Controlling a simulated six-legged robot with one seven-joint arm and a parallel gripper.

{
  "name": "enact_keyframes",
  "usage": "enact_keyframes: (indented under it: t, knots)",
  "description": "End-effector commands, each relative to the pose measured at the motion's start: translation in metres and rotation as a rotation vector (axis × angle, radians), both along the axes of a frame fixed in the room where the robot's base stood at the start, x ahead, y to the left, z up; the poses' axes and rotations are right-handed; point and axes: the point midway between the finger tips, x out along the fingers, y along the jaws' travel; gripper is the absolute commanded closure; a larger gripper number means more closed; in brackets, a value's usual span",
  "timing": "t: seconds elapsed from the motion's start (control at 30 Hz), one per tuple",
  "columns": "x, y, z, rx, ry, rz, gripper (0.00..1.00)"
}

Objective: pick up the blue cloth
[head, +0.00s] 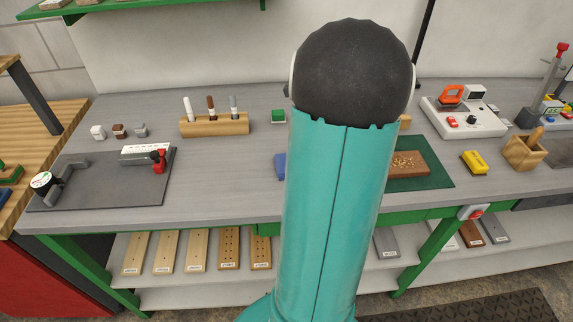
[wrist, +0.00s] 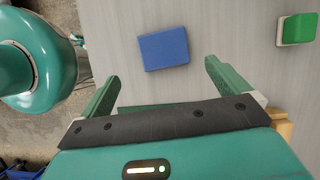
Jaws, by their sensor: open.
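The blue cloth (wrist: 164,49) is a flat, folded rectangle lying on the grey bench top. In the wrist view it is ahead of my gripper (wrist: 158,80), roughly between the lines of the two green fingers and apart from them. My gripper is open and empty. In the head view only the left part of the blue cloth (head: 280,166) shows, beside my teal arm, which hides the rest of it. My gripper is hidden behind the arm in the head view.
A green block (wrist: 297,29) lies right of the cloth in the wrist view. The bench (head: 235,175) also holds a wooden marker stand (head: 214,125), a dark board with a clamp (head: 90,185), a green mat (head: 432,176) and a yellow block (head: 474,162). Bench left of the cloth is clear.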

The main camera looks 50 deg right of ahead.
Motion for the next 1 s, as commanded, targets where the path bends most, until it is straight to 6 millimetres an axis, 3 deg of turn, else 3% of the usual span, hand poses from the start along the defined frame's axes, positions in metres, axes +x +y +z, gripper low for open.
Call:
enact_keyframes:
  t: [0.1, 0.37, 0.6, 0.9, 1.0]
  knots:
    - [0.006, 0.005, -0.019, 0.002, 0.000, 0.002, 0.00]
    - [0.013, 0.010, -0.039, 0.000, 0.000, 0.002, 0.00]
    - [0.025, 0.018, -0.071, 0.001, 0.001, 0.003, 0.00]
    - [0.027, 0.020, -0.077, -0.002, 0.000, 0.003, 0.00]
    - [0.027, 0.020, -0.077, -0.002, 0.000, 0.003, 0.18]
